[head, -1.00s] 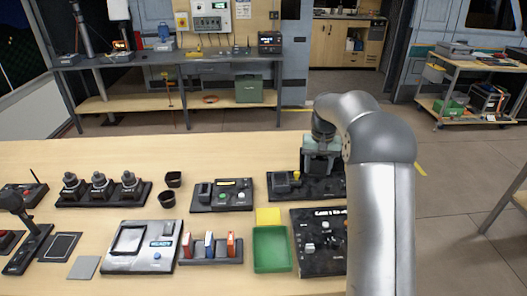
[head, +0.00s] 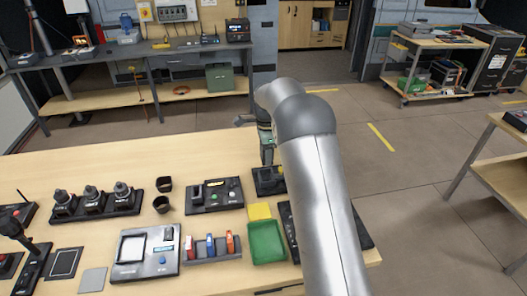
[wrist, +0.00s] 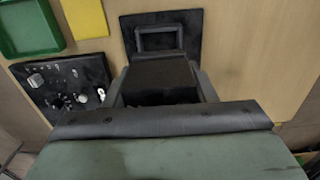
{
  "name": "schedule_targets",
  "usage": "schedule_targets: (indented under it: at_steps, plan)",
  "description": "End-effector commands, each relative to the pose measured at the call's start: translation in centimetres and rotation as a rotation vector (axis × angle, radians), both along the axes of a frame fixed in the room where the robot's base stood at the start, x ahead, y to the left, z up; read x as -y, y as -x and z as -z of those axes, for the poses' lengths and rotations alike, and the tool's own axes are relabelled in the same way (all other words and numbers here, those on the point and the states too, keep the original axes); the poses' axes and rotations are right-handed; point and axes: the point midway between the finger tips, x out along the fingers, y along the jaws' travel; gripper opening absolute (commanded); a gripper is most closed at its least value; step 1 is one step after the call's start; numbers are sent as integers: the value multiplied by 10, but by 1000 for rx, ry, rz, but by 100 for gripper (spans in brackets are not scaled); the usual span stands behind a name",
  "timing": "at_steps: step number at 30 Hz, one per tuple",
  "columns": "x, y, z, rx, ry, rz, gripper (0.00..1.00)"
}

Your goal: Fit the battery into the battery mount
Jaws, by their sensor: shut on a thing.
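My gripper (head: 267,152) is shut on a dark block, the battery (wrist: 157,82), which fills the space between its fingers in the wrist view. In that view a black plate with a raised rectangular frame, which looks like the battery mount (wrist: 190,48), lies just beyond the battery. The frame looks empty. The battery is apart from it in the picture; its height above the plate is hard to tell. In the head view the mount (head: 268,184) shows below my gripper, partly hidden by my arm. The battery cannot be made out there.
A yellow pad (head: 260,211) and a green tray (head: 267,243) lie near the mount. A black control panel (wrist: 68,82) is close by, partly behind my arm in the head view. A device with a green display (head: 215,196) stands left. The table beyond the mount is bare.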

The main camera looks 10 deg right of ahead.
Motion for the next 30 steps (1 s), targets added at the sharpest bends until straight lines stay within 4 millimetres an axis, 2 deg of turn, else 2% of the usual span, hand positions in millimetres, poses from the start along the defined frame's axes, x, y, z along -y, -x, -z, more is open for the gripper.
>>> schedule_targets:
  at_steps: [8,24,30]
  plan:
    - [-1,0,5,1,-1,-2,15]
    - [-1,0,51,1,1,-2,15]
    - [-1,0,57,2,0,-2,15]
